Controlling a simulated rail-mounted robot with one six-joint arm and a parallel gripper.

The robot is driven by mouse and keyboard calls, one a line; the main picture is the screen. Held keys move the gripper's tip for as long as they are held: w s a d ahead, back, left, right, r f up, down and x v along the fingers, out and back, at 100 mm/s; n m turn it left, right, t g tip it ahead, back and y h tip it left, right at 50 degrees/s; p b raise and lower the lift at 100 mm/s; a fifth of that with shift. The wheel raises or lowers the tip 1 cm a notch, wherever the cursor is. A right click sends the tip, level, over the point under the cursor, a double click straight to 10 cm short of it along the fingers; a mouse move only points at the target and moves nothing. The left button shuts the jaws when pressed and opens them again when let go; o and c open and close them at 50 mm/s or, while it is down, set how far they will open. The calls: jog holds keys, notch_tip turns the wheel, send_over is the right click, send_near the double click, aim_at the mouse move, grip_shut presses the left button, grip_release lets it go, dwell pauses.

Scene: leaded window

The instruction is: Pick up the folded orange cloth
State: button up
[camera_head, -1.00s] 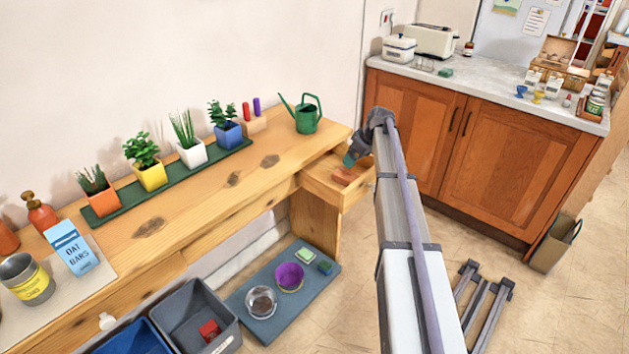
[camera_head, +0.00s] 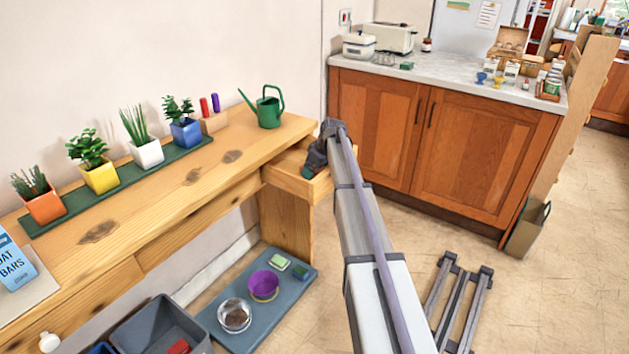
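A small wooden drawer (camera_head: 292,183) stands open at the right end of the wooden bench (camera_head: 215,165). My gripper (camera_head: 309,172) reaches down into it from the right, with its dark body and teal tip at or below the rim. The tip is small and partly hidden, so I cannot tell whether it is open or shut. No orange cloth can be made out now; my gripper and the drawer front cover much of the drawer's inside.
A green watering can (camera_head: 268,110) stands on the bench beside the drawer. Potted plants line a green strip (camera_head: 120,186). Brown cabinets (camera_head: 440,145) stand behind my arm. A blue-grey mat (camera_head: 255,325) with bowls lies on the floor below, and a grey bin (camera_head: 165,325) stands left of it.

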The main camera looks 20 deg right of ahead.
jog(key=shift+r, duration=0.1)
jog(key=shift+f, duration=0.25)
jog(key=c, duration=1)
